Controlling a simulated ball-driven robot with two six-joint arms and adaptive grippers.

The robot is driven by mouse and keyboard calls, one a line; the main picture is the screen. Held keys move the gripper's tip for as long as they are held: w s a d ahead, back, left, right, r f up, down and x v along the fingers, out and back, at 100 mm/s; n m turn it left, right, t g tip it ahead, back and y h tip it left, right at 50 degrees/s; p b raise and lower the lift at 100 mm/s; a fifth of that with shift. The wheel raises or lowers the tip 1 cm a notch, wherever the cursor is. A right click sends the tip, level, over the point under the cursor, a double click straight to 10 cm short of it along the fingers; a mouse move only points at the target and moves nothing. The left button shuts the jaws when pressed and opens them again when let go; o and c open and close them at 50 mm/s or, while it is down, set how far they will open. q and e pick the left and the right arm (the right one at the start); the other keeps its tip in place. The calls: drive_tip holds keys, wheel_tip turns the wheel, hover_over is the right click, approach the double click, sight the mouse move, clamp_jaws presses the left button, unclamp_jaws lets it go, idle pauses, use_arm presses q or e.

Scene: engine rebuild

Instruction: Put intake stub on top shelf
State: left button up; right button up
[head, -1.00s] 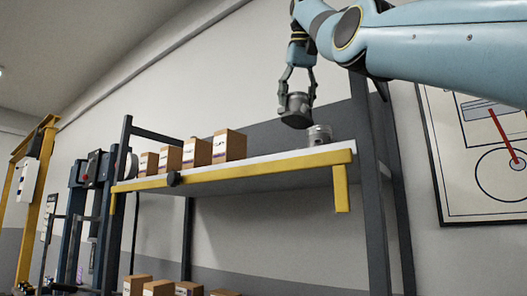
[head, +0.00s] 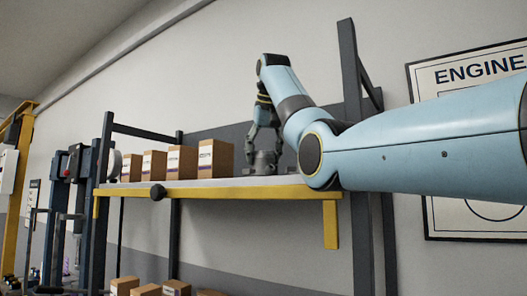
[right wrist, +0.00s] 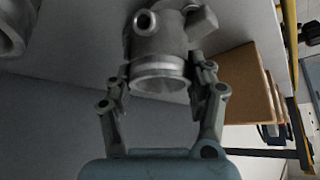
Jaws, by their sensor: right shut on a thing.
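The intake stub (head: 265,161) is a grey metal cylinder part. My right gripper (head: 264,150) is shut on it, coming from above at the right part of the top shelf (head: 250,194). In the right wrist view the stub (right wrist: 158,60) sits between the two fingers of my right gripper (right wrist: 162,92), with a flared round rim and a side port. Its base is at or just above the white shelf surface; I cannot tell whether it touches. My left gripper is not in view.
Several cardboard boxes (head: 214,160) stand on the shelf left of the stub. Another grey metal cylinder (right wrist: 14,32) is at the upper left in the right wrist view. A dark shelf post (head: 352,90) rises at the right. More boxes (head: 176,288) sit lower down.

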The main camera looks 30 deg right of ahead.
drive_tip(key=shift+a, duration=0.15)
drive_tip(key=o, duration=1)
drive_tip(key=shift+f, duration=0.1)
drive_tip(key=shift+c, duration=0.2)
drive_tip(key=o, duration=0.5)
drive_tip(key=shift+r, duration=0.25)
drive_tip(key=shift+s+r, duration=0.2)
drive_tip(key=b+v, duration=0.3)
drive_tip(key=b, duration=0.3)
drive_tip(key=shift+s+a+r, duration=0.2)
drive_tip(key=shift+s+a, duration=0.05)
drive_tip(key=shift+s, duration=0.15)
drive_tip(key=v, duration=0.7)
drive_tip(key=shift+d+r+b, duration=0.1)
drive_tip(key=shift+r+b, duration=0.25)
drive_tip(key=shift+b, duration=0.05)
